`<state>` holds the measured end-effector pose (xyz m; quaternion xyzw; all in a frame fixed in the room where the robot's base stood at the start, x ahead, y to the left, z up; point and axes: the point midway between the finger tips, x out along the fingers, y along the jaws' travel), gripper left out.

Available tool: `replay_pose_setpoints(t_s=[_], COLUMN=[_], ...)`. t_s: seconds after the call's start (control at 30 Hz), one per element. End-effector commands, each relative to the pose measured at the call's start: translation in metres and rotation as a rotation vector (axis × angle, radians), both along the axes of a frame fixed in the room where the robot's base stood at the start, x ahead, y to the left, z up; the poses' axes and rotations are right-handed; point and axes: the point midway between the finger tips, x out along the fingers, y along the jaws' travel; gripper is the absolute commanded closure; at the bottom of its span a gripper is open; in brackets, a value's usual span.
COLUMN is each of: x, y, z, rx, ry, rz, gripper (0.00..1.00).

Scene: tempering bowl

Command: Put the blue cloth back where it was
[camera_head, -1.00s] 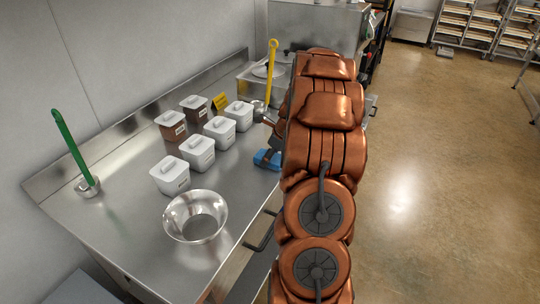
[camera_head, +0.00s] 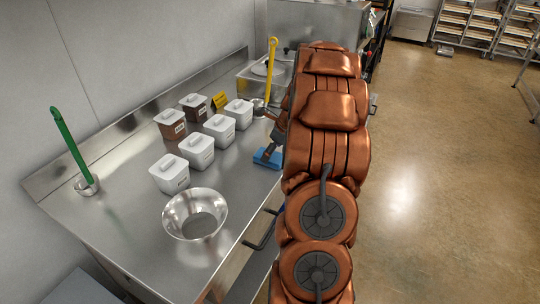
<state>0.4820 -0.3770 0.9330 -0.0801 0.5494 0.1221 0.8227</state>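The blue cloth (camera_head: 268,159) lies at the right front edge of the steel counter, to the right of the white lidded containers. My gripper (camera_head: 272,150) is right above the cloth, with its fingers pointing down at it. My copper arm hides part of the gripper and perhaps part of the cloth. The fingertips are too small to show whether they grip the cloth or only touch it.

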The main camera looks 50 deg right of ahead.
Motion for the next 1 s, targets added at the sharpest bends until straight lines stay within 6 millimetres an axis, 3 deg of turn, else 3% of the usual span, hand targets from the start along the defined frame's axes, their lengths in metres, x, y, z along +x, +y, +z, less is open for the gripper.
replay_pose_setpoints(t_s=[0.4, 0.6, 0.8, 0.9, 1.0], x=[-0.028, -0.035, -0.037, -0.035, -0.032], y=[-0.010, -0.012, -0.011, -0.002, 0.027], z=[0.070, 0.088, 0.092, 0.094, 0.097], rx=[-0.007, -0.005, -0.004, -0.012, -0.037], ry=[-0.002, -0.002, -0.001, 0.001, 0.012], rz=[-0.002, -0.002, -0.001, 0.035, 0.152], gripper=[0.08, 0.08, 0.08, 0.08, 0.08])
